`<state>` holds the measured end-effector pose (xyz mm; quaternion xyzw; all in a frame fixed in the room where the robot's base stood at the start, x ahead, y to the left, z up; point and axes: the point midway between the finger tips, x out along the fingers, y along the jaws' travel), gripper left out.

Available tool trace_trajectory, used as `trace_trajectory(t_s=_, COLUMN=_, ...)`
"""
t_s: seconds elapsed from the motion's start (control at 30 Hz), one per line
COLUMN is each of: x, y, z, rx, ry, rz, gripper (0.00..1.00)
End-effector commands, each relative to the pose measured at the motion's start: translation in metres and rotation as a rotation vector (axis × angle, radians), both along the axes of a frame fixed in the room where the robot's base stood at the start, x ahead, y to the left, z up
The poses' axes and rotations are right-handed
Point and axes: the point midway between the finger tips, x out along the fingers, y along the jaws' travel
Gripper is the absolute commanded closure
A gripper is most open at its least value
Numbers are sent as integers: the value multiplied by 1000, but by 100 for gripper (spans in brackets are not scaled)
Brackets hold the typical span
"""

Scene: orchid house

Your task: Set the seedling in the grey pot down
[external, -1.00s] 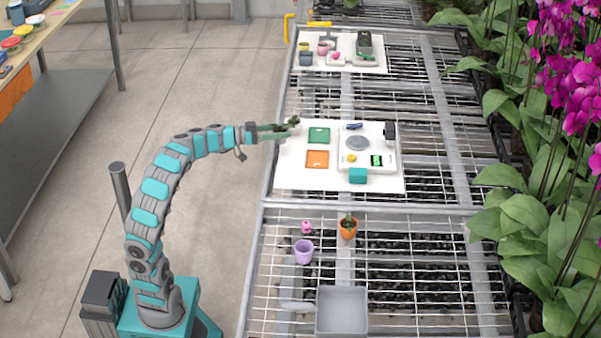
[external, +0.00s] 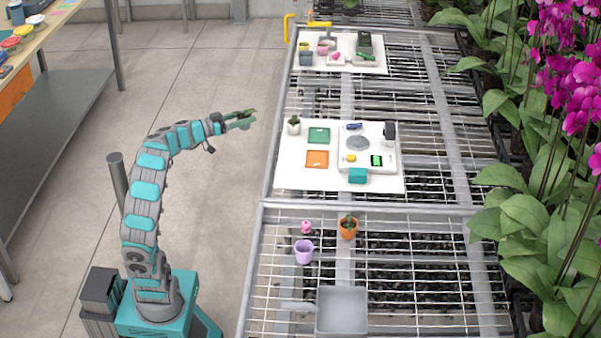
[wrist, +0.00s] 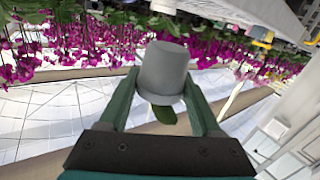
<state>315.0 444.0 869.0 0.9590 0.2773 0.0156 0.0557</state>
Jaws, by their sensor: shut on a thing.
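In the wrist view the grey pot (wrist: 165,68) sits between my gripper's two green fingers, and a green leaf of the seedling (wrist: 163,115) shows at its rim. In the external view my gripper (external: 246,119) is shut on it, raised left of the bench edge. Only a dark bit of the plant shows there; the fingers mostly hide the pot. The white board (external: 290,178) lies on the mesh bench to the right, with a green square (external: 319,135) and an orange square (external: 317,158) that look bare.
A whitish pot with a small plant (external: 294,127) stands at the board's far left corner. An orange pot (external: 348,229), purple pot (external: 303,250) and grey bin (external: 342,311) are nearer.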

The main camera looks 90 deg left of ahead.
Motion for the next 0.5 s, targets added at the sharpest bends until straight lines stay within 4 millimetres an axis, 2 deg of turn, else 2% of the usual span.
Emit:
trace_trajectory(t_s=0.03, x=-14, y=24, z=8, rx=-1, ry=-1, rz=75, gripper=93)
trace_trajectory(t_s=0.1, x=-36, y=55, z=9, rx=-4, ry=-1, rz=182, gripper=93)
trace_trajectory(t_s=0.3, x=-111, y=129, z=-5, rx=-10, ry=1, rz=495, gripper=93)
trace_trajectory(t_s=0.5, x=-167, y=165, z=-28, rx=-5, ry=6, rz=698, gripper=94)
